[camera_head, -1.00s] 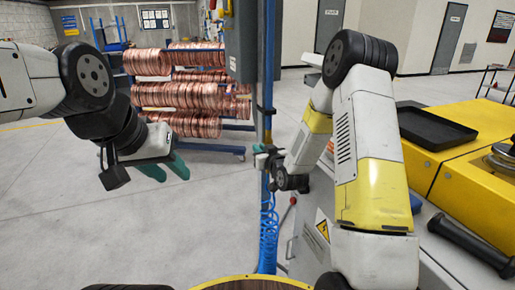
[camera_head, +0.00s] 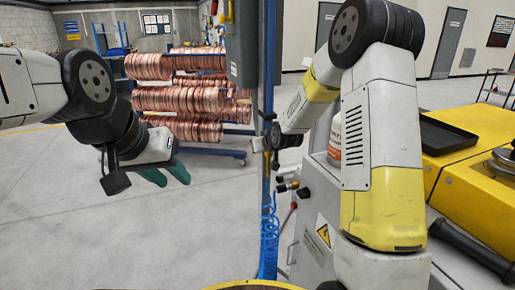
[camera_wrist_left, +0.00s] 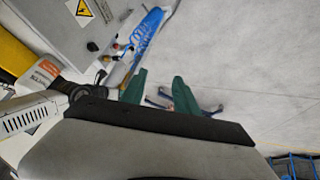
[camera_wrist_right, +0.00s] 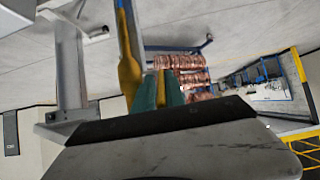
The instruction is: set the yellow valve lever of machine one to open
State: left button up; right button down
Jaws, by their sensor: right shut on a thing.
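In the right wrist view, my right gripper (camera_wrist_right: 160,95) has its green fingers closed around a narrow yellow piece (camera_wrist_right: 160,86), which looks like the valve lever. A larger yellow-orange part (camera_wrist_right: 129,72) on a pipe stands just left of the fingers. In the head view my right wrist is beside the blue post (camera_head: 266,205); the lever and fingertips cannot be made out there. My left gripper (camera_head: 164,177) is open and empty over bare floor. Its two green fingers are apart in the left wrist view (camera_wrist_left: 159,92).
A grey cabinet (camera_head: 315,205) with a warning sign and fittings stands right of the post. A blue coiled hose (camera_head: 268,235) hangs by it. A copper coil rack (camera_head: 185,97) is behind. A yellow machine (camera_head: 480,140) with a black tray is at right. Floor at left is clear.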

pick_arm(q)
jog(key=shift+f, duration=0.1)
jog(key=c, duration=0.6)
jog(key=shift+w+d+f+g, duration=0.15)
jog(key=shift+d+f+g, duration=0.15)
grip_shut()
jog(key=w+d+f+n+g+h, duration=0.4)
jog(key=d+f+n+g+h, duration=0.15)
jog(key=d, duration=0.35)
jog(key=w+d+f+n+g+h, duration=0.45)
jog(key=d+f+g+h, duration=0.2)
jog(key=d, duration=0.25)
jog(key=w+a+f+n+t+h, duration=0.1)
jog(key=w+a+f+n+t, duration=0.1)
jog(key=w+f+n+t, duration=0.85)
jog(key=w+a+f+n+t+h, duration=0.25)
jog(key=w+n+t, duration=0.35)
jog(key=n+t, duration=1)
jog(key=w+d+r+g, duration=0.1)
jog(key=w+d+r, duration=0.4)
jog(key=w+r, duration=0.3)
jog(key=shift+d+r+n+y, duration=0.15)
jog(key=shift+r+n+y, duration=0.2)
jog(key=shift+y, duration=0.1)
